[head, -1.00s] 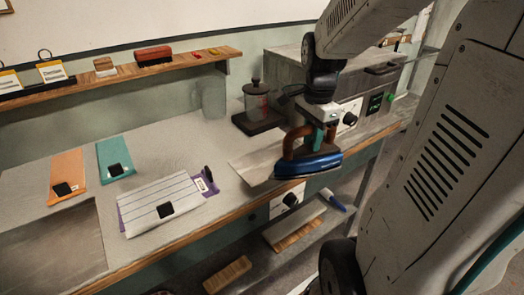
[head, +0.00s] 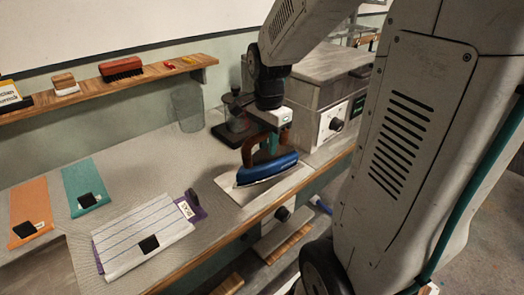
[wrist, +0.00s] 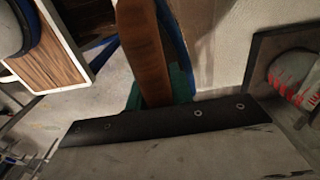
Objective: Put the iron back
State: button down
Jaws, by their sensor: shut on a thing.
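The blue iron (head: 266,172) has a brown wooden handle (head: 249,149). My gripper (head: 271,144) is shut on the handle, and its teal fingers show on either side of it. The iron hangs over a flat pale metal plate (head: 238,190) at the front edge of the counter. Its sole looks slightly tilted, and I cannot tell whether it touches the plate. In the wrist view the handle (wrist: 141,50) rises between the teal fingers, and the iron's body is mostly hidden.
A lidded jar (head: 235,112) on a dark base stands behind the iron. A grey box unit (head: 315,85) with a knob is to the right. A folded striped cloth (head: 140,230) lies left, near orange and teal cloths. A wall shelf (head: 85,100) holds brushes.

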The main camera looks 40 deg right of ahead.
jog(key=w+d, duration=0.4)
jog(key=shift+f, duration=1.95)
jog(key=shift+f, duration=0.15)
jog(key=c, duration=1.2)
grip_release()
jog(key=shift+c, duration=0.2)
notch_tip(320, 180, up, 11)
jog(key=s+a+r+n+t, duration=0.1)
jog(key=s+a+n, duration=1.6)
jog(key=s, duration=0.2)
jog(key=shift+s+n, duration=0.3)
jog(key=shift+s, duration=0.1)
